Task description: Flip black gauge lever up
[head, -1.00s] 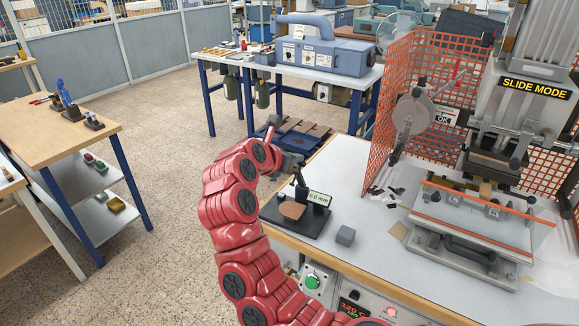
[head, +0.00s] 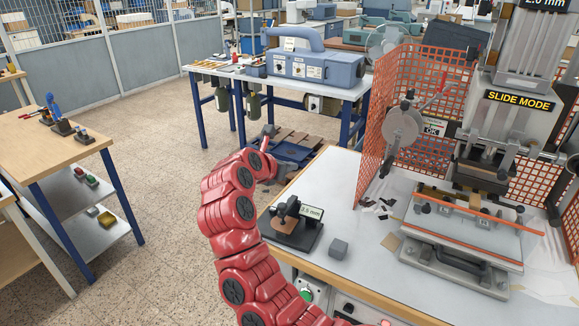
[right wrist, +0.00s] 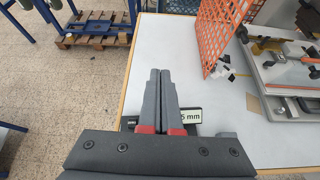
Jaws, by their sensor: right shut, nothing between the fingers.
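The black gauge (head: 290,234) stands on the near bench, with a brown pad on its base. Its small display (head: 311,212) reads a value ending in .5 mm. A dark lever-like part (head: 288,207) sits low over the pad beside the display; its exact angle is hard to tell. My right gripper (right wrist: 160,72) is shut and empty. In the right wrist view its fingers cover most of the gauge, and the display (right wrist: 190,116) shows at their right. In the head view the red right arm ends left of and above the gauge, apart from it. My left gripper is not in view.
A small grey block (head: 338,249) lies right of the gauge. The stamping press (head: 462,225) and an orange mesh guard (head: 375,135) stand farther right. The white bench top (head: 335,185) is clear behind the gauge.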

